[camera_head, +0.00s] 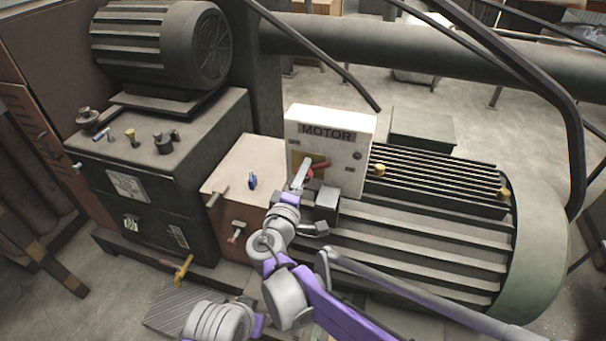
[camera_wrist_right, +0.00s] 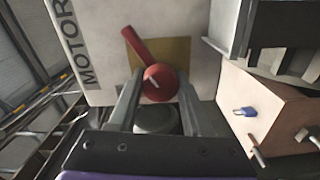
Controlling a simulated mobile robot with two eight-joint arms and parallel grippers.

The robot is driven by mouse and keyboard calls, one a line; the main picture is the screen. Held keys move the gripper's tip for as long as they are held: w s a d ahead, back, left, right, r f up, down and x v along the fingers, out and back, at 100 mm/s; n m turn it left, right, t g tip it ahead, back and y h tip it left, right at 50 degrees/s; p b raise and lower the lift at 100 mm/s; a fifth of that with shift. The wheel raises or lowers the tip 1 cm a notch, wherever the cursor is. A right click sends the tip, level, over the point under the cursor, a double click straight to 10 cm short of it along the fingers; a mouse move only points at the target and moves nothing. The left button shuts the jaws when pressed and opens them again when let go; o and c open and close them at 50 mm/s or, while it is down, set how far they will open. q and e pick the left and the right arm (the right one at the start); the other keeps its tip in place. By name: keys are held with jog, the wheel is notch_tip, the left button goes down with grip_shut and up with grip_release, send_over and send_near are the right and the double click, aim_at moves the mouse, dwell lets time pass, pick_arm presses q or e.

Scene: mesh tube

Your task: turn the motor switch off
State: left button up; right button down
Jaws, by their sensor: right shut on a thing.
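The motor switch box (camera_head: 345,150) is a pale box labelled MOTOR, standing on the big ribbed motor. Its red switch (camera_head: 318,171) sits on a brass-coloured plate. In the right wrist view the switch (camera_wrist_right: 160,83) has a round hub with a red lever slanting to the upper left of the picture. My right gripper (camera_head: 301,176) is at the box's front. In the wrist view its two fingers (camera_wrist_right: 159,96) lie on either side of the round hub, shut on it. In the head view the fingers partly hide the switch. I do not see my left gripper.
The ribbed motor (camera_head: 420,235) lies right of and below the box. A pinkish box (camera_head: 240,170) with a blue padlock (camera_head: 252,181) and handles is to the left. A dark cabinet (camera_head: 150,190) carries another motor (camera_head: 160,45). A dark pipe frame (camera_head: 575,130) curves at the right.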

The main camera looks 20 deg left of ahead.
jog(key=n, duration=1.2)
jog(key=shift+b, duration=0.35)
dwell(0.4)
jog(key=shift+c, duration=1.7)
grip_release()
jog(key=shift+w, duration=0.1)
jog(key=shift+s+f, duration=0.1)
jog(key=shift+s, duration=0.1)
